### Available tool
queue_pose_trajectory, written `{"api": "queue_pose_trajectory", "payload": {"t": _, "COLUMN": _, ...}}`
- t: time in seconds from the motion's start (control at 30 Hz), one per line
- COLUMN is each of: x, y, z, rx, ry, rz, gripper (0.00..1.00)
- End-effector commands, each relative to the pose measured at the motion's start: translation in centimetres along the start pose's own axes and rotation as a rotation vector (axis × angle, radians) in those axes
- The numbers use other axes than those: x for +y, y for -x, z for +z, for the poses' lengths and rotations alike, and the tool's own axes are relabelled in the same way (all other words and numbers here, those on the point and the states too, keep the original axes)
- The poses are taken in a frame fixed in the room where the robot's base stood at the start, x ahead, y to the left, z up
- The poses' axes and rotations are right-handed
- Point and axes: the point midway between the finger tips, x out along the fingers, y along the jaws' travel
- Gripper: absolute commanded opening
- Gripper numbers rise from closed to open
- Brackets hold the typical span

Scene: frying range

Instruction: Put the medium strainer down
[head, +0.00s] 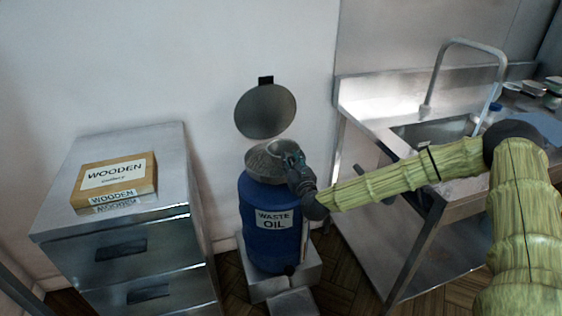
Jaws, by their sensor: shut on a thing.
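The medium strainer (261,164), a grey metal bowl shape, is at the top of the blue waste oil drum (257,206). My gripper (291,161) is shut on it at its right side. The gripper covers part of the strainer's rim and its handle. I cannot tell whether the strainer rests on the drum's mouth or is held just above it. The drum's round grey lid (265,111) stands open above and behind.
A metal drawer cabinet (125,240) with a box labelled WOODEN (116,182) stands at the left. A steel sink unit (370,122) with a tall tap (466,42) is at the right. Metal bowls (534,88) sit at the far right. The drum stands on a pale stepped base (268,288).

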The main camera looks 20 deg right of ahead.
Motion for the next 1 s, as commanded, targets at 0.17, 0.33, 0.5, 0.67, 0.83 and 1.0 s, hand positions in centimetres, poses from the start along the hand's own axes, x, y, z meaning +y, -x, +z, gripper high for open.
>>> {"api": "queue_pose_trajectory", "payload": {"t": 0.17, "x": 1.0, "y": -3.0, "z": -0.1, "rx": -0.001, "ry": 0.002, "rz": 0.002, "gripper": 0.01}}
{"api": "queue_pose_trajectory", "payload": {"t": 0.33, "x": 1.4, "y": -4.3, "z": -0.4, "rx": -0.001, "ry": 0.002, "rz": 0.001, "gripper": 0.01}}
{"api": "queue_pose_trajectory", "payload": {"t": 0.5, "x": 1.6, "y": -5.1, "z": -0.5, "rx": -0.001, "ry": 0.002, "rz": 0.0, "gripper": 0.01}}
{"api": "queue_pose_trajectory", "payload": {"t": 0.67, "x": 1.7, "y": -5.3, "z": -2.1, "rx": 0.002, "ry": 0.002, "rz": 0.0, "gripper": 0.01}}
{"api": "queue_pose_trajectory", "payload": {"t": 0.83, "x": 1.6, "y": -5.3, "z": -3.9, "rx": 0.0, "ry": 0.001, "rz": 0.0, "gripper": 0.01}}
{"api": "queue_pose_trajectory", "payload": {"t": 1.0, "x": 1.6, "y": -5.3, "z": -4.0, "rx": -0.001, "ry": 0.001, "rz": 0.0, "gripper": 0.01}}
